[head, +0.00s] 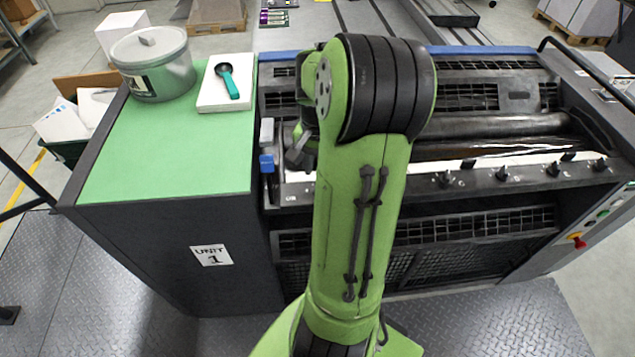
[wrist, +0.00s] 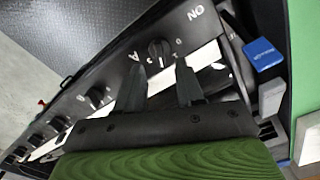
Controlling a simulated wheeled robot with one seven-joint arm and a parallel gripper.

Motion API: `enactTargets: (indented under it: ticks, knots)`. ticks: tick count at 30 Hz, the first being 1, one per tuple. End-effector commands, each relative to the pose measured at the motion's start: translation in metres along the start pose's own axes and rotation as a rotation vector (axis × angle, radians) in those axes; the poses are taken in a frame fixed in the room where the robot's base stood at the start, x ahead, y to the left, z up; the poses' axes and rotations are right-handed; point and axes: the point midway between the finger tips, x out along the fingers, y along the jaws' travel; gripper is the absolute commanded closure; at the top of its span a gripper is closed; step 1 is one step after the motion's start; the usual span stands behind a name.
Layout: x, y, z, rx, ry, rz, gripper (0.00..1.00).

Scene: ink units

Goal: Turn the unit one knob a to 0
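Knob A (wrist: 158,50) is a dark round knob on unit one's black control strip, with a white letter A and small white figures beside it. Its pointer setting is too small to tell. My gripper (wrist: 158,65) is open, its two dark fingers apart and pointing toward knob A, which shows just beyond and between the fingertips. I cannot tell whether they touch it. Nothing shows between the fingers except the strip and a white band behind. In the head view my green arm hides knob A. The UNIT 1 label (head: 211,255) is on the dark cabinet front.
More knobs run along the strip, such as one marked C (head: 446,180). A blue block (wrist: 262,53) sits near the strip's end. The green top (head: 150,170) holds a lidded tub (head: 155,75) and a teal-handled scoop (head: 228,80) on a white pad. Rollers lie behind the strip.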

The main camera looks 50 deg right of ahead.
Motion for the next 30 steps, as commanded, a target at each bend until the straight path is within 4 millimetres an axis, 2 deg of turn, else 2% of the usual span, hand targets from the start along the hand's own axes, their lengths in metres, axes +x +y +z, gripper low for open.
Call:
enactTargets:
  ticks: [1,6,16,24,30]
  knots:
    - [0.015,0.0,0.001,-0.001,-0.005,0.0,0.63]
    - [0.042,0.0,0.0,-0.002,-0.002,0.0,0.63]
    - [0.048,0.0,0.0,-0.001,0.001,0.001,0.63]
    - [0.047,0.0,0.0,-0.001,0.001,0.0,1.0]
    - [0.047,0.0,0.0,-0.003,0.001,0.001,1.0]
